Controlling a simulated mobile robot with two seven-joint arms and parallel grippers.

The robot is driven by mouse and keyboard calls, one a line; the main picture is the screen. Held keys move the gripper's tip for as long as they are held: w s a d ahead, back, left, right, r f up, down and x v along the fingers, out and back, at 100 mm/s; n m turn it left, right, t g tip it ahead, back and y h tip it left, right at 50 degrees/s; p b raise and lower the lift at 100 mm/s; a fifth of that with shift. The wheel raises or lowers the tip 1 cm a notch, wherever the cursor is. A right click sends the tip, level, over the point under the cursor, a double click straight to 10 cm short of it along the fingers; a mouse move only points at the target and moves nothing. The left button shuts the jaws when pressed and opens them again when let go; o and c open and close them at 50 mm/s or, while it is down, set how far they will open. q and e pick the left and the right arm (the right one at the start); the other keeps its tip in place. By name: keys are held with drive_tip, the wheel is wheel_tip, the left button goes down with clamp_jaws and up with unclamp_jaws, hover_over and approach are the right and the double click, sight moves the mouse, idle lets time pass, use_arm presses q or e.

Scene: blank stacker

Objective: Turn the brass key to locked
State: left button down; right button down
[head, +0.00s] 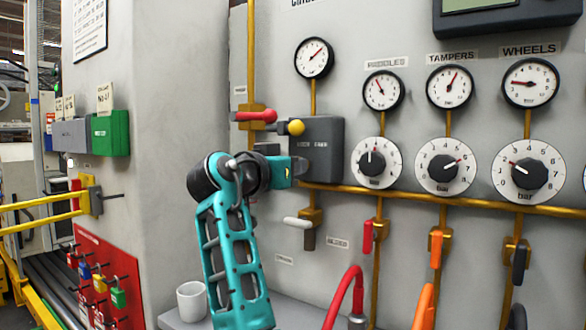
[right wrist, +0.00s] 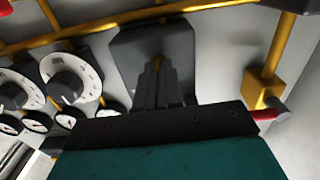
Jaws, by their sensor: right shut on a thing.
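The grey box (head: 326,134) is mounted on the light grey panel, with a label on its face and a yellow knob (head: 296,127) at its upper left. My right gripper (head: 302,166) reaches the lower part of this box from the left. In the right wrist view its dark fingers (right wrist: 158,66) are together in front of the grey box (right wrist: 128,42). A small brass-coloured bit, likely the brass key (right wrist: 159,61), shows between the fingertips. The rest of the key is hidden, so I cannot tell its angle. My left gripper is not in view.
A red-handled valve (head: 262,116) is left of the box, and a white-handled valve (head: 297,222) is below it. A yellow pipe (head: 440,199) crosses the panel under several dials. A white mug (head: 192,301) stands on the ledge; a red padlock board (head: 92,250) hangs left.

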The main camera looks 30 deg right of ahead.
drive_tip(key=shift+d+r, duration=0.15)
drive_tip(key=shift+r, duration=0.1)
drive_tip(key=c, duration=1.4)
unclamp_jaws()
drive_tip(key=shift+d+f, duration=0.1)
drive_tip(key=shift+f, duration=0.05)
drive_tip(key=shift+o, duration=0.6)
drive_tip(key=v, duration=1.3)
drive_tip(key=shift+p, duration=0.3)
drive_tip(key=shift+f, duration=0.1)
